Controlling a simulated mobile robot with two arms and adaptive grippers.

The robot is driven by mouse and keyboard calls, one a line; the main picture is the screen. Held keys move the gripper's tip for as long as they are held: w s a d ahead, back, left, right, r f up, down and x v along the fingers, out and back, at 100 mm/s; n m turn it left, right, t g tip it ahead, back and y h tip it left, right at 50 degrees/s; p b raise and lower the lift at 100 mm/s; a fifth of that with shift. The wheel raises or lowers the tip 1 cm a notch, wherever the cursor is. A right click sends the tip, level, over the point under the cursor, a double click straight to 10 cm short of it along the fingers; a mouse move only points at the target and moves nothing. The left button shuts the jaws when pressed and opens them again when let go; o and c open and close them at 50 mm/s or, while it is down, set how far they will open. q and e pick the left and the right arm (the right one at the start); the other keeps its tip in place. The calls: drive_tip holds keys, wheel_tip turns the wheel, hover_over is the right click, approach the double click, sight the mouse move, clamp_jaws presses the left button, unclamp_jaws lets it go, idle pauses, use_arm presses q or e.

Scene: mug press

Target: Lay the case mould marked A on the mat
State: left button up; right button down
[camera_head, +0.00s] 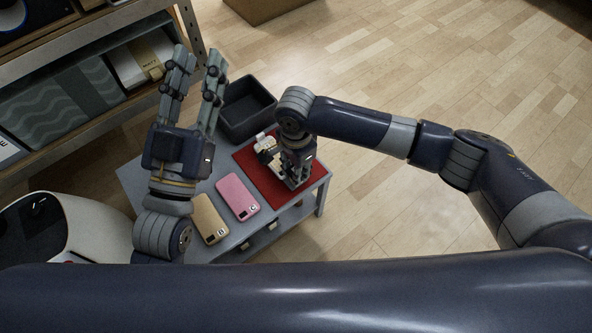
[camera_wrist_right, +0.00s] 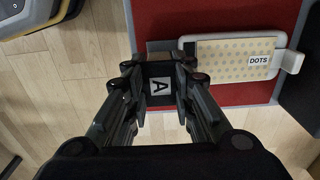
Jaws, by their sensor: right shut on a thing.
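The mould marked A (camera_wrist_right: 158,86) is between the fingers of my right gripper (camera_wrist_right: 160,78) in the right wrist view. Only its dark part with a white A label shows clearly. The red mat (camera_wrist_right: 222,93) lies behind it; I cannot tell whether the mould touches it. In the head view my right gripper (camera_head: 298,176) is over the right part of the mat (camera_head: 252,168) and mostly hides what it holds. My left gripper (camera_head: 197,62) is open and empty, raised left of the mat.
A pale dotted piece labelled DOTS (camera_wrist_right: 225,60) lies on the mat. A pink case (camera_head: 237,196) and a gold case (camera_head: 208,215) lie on the grey table (camera_head: 138,178). A dark open bin (camera_head: 248,128) stands behind. Shelves are at left; a white machine (camera_head: 85,228) is at lower left.

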use_arm(q)
drive_tip(key=shift+s+r, duration=0.2)
drive_tip(key=shift+r, duration=0.2)
use_arm(e)
drive_tip(key=shift+f, duration=0.1)
use_arm(q)
drive_tip(key=shift+f, duration=0.1)
use_arm(e)
drive_tip(key=c, duration=1.4)
unclamp_jaws()
drive_tip(key=shift+o, duration=0.2)
